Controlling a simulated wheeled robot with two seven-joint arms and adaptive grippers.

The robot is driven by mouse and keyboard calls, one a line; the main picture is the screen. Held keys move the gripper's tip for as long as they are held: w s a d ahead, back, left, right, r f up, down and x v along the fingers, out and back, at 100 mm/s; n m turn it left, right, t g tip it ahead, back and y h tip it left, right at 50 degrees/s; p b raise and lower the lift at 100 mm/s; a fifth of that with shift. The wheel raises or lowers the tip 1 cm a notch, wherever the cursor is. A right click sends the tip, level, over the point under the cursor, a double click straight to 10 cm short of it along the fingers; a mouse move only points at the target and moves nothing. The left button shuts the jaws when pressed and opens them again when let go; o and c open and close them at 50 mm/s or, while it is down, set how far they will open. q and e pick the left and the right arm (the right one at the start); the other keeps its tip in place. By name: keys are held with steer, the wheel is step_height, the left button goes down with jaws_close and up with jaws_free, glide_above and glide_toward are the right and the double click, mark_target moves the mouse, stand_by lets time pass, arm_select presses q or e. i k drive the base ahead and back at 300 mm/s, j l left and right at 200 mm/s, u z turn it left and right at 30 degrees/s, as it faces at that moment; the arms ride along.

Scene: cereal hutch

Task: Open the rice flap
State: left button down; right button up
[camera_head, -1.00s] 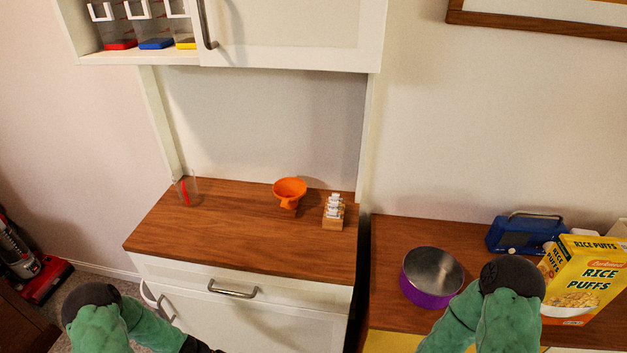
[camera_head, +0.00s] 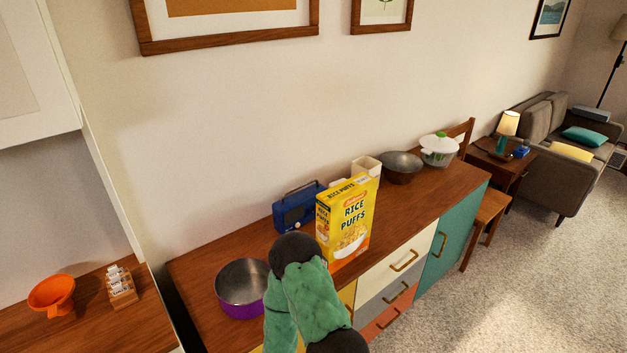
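The Rice Puffs box (camera_head: 347,221) is yellow and stands upright on the wooden sideboard, near the middle of the view. Its top looks closed, but the flap's exact state is too small to tell. A green arm of mine, with dark joints, rises from the bottom edge in front of the sideboard, just left of and below the box. It partly covers the box's lower left side. No gripper fingers show on it. My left arm is out of view.
A purple-sided metal bowl (camera_head: 242,288) and a blue radio (camera_head: 299,207) stand left of the box. A white container (camera_head: 366,169), a dark bowl (camera_head: 401,166) and a white-green pot (camera_head: 439,149) stand behind it. An orange funnel (camera_head: 52,294) and a small rack (camera_head: 121,286) sit on the hutch counter.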

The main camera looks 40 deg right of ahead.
mark_target(353, 185)
steer(key=z, duration=1.75)
